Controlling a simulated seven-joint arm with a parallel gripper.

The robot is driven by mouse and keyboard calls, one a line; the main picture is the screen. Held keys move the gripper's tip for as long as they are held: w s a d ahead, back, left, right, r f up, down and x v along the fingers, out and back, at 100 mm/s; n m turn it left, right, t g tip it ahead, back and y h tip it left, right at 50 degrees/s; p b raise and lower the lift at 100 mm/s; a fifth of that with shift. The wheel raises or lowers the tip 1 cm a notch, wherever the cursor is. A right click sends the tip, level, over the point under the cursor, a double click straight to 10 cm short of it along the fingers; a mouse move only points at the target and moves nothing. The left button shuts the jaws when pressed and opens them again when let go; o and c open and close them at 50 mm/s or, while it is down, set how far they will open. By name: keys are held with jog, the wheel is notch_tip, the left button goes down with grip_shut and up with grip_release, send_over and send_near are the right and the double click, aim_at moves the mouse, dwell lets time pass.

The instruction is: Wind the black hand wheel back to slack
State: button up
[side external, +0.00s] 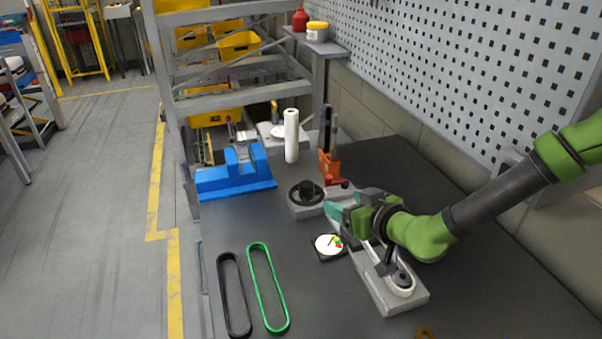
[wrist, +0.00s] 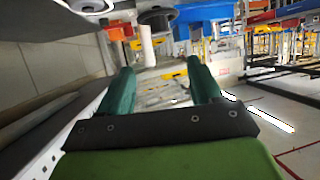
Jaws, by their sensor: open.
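A black round wheel (side external: 306,193), apparently the hand wheel, lies flat on a grey block (side external: 308,211) near the table's middle. It also shows at the top of the wrist view (wrist: 155,18). My gripper (side external: 335,211) is just to the right of the wheel, above the grey unit, and apart from the wheel. In the wrist view its two teal fingers (wrist: 160,78) stand wide apart with nothing between them. A white round dial (side external: 328,245) with a coloured sector lies in front of the gripper. My gripper and wrist hide part of the grey unit.
The grey unit's near end (side external: 414,297) carries a dark round part. A red lever (side external: 337,181) and orange holder (side external: 329,164) stand behind the gripper. A blue fixture (side external: 235,180) and white roll (side external: 291,136) are further back. Black (side external: 233,295) and green (side external: 267,288) belts lie front left.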

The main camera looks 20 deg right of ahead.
jog(key=shift+r, duration=0.1)
notch_tip(320, 180, up, 10)
jog(key=s+a+f+n+g+y, duration=0.2)
jog(key=s+a+f+g, duration=0.3)
jog(key=s+f+g, duration=0.15)
jog(key=w+d+r+m+t+h, duration=0.2)
jog(key=w+d+r+t, duration=0.3)
jog(key=w+r+t, duration=0.15)
send_near(308, 186)
jog(key=x, duration=0.9)
jog(key=shift+w+f, duration=0.1)
jog(key=shift+w, duration=0.1)
dwell(0.6)
